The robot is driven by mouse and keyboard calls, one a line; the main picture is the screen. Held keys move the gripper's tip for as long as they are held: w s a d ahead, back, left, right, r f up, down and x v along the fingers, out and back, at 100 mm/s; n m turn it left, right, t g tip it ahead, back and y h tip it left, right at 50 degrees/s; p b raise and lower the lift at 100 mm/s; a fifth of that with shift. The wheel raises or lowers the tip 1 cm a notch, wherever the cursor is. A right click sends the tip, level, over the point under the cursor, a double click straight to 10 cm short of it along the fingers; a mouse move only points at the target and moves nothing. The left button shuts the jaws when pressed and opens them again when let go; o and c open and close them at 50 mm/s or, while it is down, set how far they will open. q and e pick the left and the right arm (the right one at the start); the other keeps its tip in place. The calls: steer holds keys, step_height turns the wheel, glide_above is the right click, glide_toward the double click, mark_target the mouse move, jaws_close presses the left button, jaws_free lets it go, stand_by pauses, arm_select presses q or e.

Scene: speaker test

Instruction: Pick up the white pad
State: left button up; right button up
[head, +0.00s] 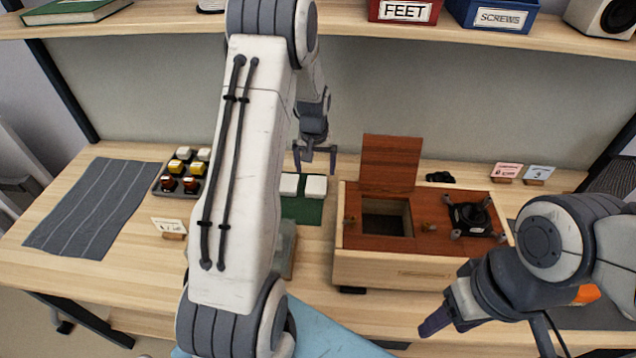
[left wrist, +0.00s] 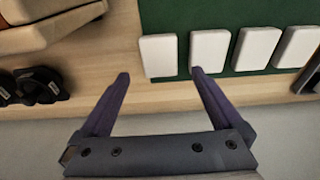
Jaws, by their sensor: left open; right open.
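Several white pads lie in a row on a green mat (head: 303,212). Two show in the head view, the right-hand white pad (head: 316,186) and the one beside it (head: 289,184); my left arm hides the others. In the left wrist view the row lies along the edge of the green mat (left wrist: 215,14), with the leftmost white pad (left wrist: 160,54) just ahead of the gap between my fingertips. My left gripper (head: 315,166) is open and empty, pointing down near the pads; it also shows in the left wrist view (left wrist: 160,76). My right gripper (head: 447,325) is open and empty at the front right.
A wooden box (head: 405,270) with an open lid stands right of the mat, a black speaker part (head: 468,216) on top. A shelf (head: 350,27) runs above the table.

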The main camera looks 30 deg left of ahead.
mark_target(316, 184)
arm_select(q)
steer(key=shift+w+f, duration=0.15)
steer(key=shift+f, duration=0.4)
steer(key=shift+w+f, duration=0.15)
steer(key=shift+f, duration=0.4)
steer(key=f, duration=0.1)
steer(key=f+p, duration=0.1)
steer(key=f, duration=0.2)
steer(key=shift+w+a+f+p, duration=0.2)
steer(key=shift+w+f+p, duration=0.05)
steer(key=shift+f+p, duration=0.05)
steer(key=shift+f, duration=0.45)
steer(key=c, duration=1.2)
